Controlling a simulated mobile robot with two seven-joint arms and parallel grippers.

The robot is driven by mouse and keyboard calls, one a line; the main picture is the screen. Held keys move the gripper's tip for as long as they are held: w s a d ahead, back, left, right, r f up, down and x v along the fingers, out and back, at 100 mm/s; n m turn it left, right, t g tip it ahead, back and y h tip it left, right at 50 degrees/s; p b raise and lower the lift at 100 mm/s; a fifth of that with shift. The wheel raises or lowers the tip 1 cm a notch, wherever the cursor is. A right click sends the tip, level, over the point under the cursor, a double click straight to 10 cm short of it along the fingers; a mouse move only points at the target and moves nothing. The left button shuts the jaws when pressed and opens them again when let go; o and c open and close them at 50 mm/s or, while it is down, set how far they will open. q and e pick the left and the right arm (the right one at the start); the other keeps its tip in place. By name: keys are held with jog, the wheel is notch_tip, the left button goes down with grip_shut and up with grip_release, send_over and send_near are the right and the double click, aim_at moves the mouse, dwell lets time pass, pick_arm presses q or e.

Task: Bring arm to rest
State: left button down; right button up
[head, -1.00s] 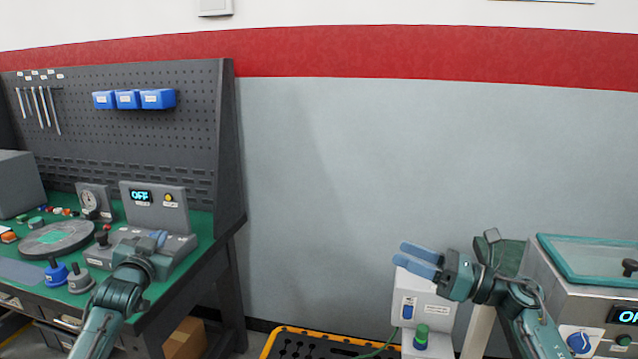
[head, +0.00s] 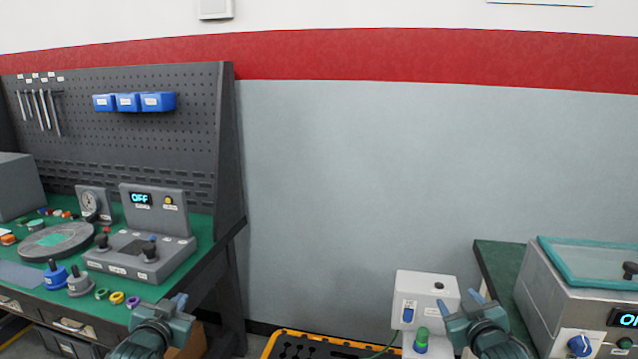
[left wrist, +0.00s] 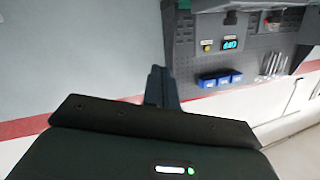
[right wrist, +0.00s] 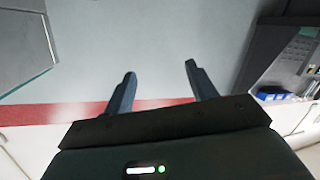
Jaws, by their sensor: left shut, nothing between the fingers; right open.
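My left gripper (head: 178,300) is low in the head view, in front of the green workbench's right front corner. In the left wrist view its fingers (left wrist: 160,80) are together with nothing between them. My right gripper (head: 474,296) is at the lower right of the head view, in front of a white box and the right-hand bench. In the right wrist view its fingers (right wrist: 160,75) are spread apart and empty. Neither gripper holds anything.
The green workbench (head: 200,236) at left carries a grey control unit (head: 140,255) reading OFF, knobs and coloured rings. A white box (head: 425,286) and a steel machine with a teal-framed lid (head: 585,262) stand at right. Bare wall lies between, above a yellow-edged black platform (head: 290,340).

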pick_arm(q)
jog(key=s+d+f+g+h, duration=0.1)
jog(key=s+d+f, duration=0.4)
jog(key=s, duration=0.6)
jog(key=s+d+f+g+h, duration=0.1)
jog(key=s+d+f, duration=0.4)
jog(key=s, duration=0.6)
jog(key=s+d+f+g+h, duration=0.1)
jog(key=s+d+f+g, duration=0.2)
jog(key=s+d+f, duration=0.3)
jog(key=s, duration=0.5)
jog(key=shift+s+f+h, duration=0.15)
jog(key=shift+s+h, duration=0.15)
pick_arm(e)
jog(key=s+a+f+g+y, duration=0.1)
jog(key=s+a+f, duration=0.4)
jog(key=s, duration=0.6)
jog(key=s+a+f+g+y, duration=0.1)
jog(key=s+a+f, duration=0.4)
jog(key=s, duration=0.6)
jog(key=s+a+f+g+y, duration=0.1)
jog(key=s+a+f+g, duration=0.2)
jog(key=s+a+f, duration=0.3)
jog(key=s, duration=0.5)
jog(key=shift+s+f+y, duration=0.15)
jog(key=shift+s+y, duration=0.15)
